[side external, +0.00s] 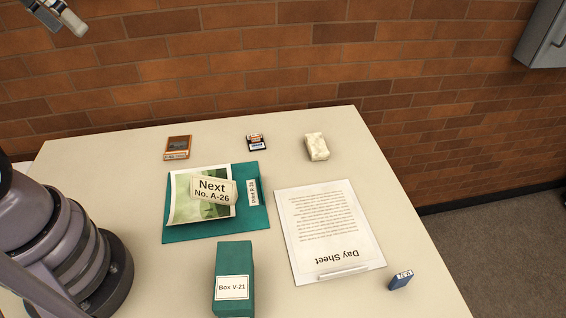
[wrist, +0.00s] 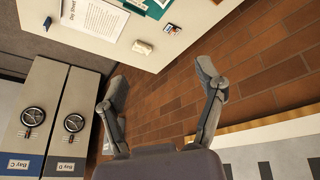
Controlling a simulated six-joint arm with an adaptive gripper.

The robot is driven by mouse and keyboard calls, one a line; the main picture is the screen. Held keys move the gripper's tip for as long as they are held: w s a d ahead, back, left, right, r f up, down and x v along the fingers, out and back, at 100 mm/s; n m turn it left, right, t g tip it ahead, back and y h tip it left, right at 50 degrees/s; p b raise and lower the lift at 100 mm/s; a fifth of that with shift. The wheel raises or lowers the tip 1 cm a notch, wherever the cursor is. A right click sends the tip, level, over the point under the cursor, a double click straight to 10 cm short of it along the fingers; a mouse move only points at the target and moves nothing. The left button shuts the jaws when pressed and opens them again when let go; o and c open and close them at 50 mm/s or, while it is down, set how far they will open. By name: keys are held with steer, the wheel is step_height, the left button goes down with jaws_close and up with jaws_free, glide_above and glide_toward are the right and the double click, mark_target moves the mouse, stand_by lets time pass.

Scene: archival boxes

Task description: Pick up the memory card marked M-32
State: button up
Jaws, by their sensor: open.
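A small dark card (side external: 256,142) with a white, red and blue label lies near the back edge of the table. It also shows in the wrist view (wrist: 172,29), near the table edge. A small blue block (side external: 399,281) with a white label lies at the front right of the table; it also shows in the wrist view (wrist: 47,23). The markings on both are too small to read surely. My gripper (wrist: 165,84) is open and empty, with its fingers wide apart, beyond the table edge in the wrist view. Part of it shows at the top left of the side view.
A crumpled pale lump (side external: 317,147) lies right of the dark card, an orange-framed piece (side external: 177,142) left of it. A teal folder (side external: 240,224), Day Sheet board (side external: 330,225) and teal Box V-21 (side external: 233,263) stand nearer. Cabinets (wrist: 70,95) stand left in the wrist view.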

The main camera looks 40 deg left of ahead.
steer(key=w+d+n+g+h, duration=0.35)
steer(key=w+d, duration=0.65)
steer(key=w, duration=0.5)
steer(key=w+d+f+n+g+h, duration=0.1)
steer(key=w+d+f+g, duration=0.1)
steer(key=w+d+f, duration=0.3)
steer(key=w+d+f+n+g+h, duration=0.1)
steer(key=w+d+f+g, duration=0.15)
steer(key=w+d, duration=0.4)
steer(key=n+g+h, duration=0.4)
steer(key=g, duration=0.1)
glide_toward(404, 275)
steer(key=shift+g, duration=0.3)
steer(key=x, duration=0.4)
steer(key=shift+w+d, duration=0.1)
steer(key=shift+d, duration=0.1)
steer(key=shift+x, duration=3.2)
steer(key=shift+w+a+f, duration=0.1)
steer(key=shift+f, duration=0.05)
steer(key=c, duration=1.1)
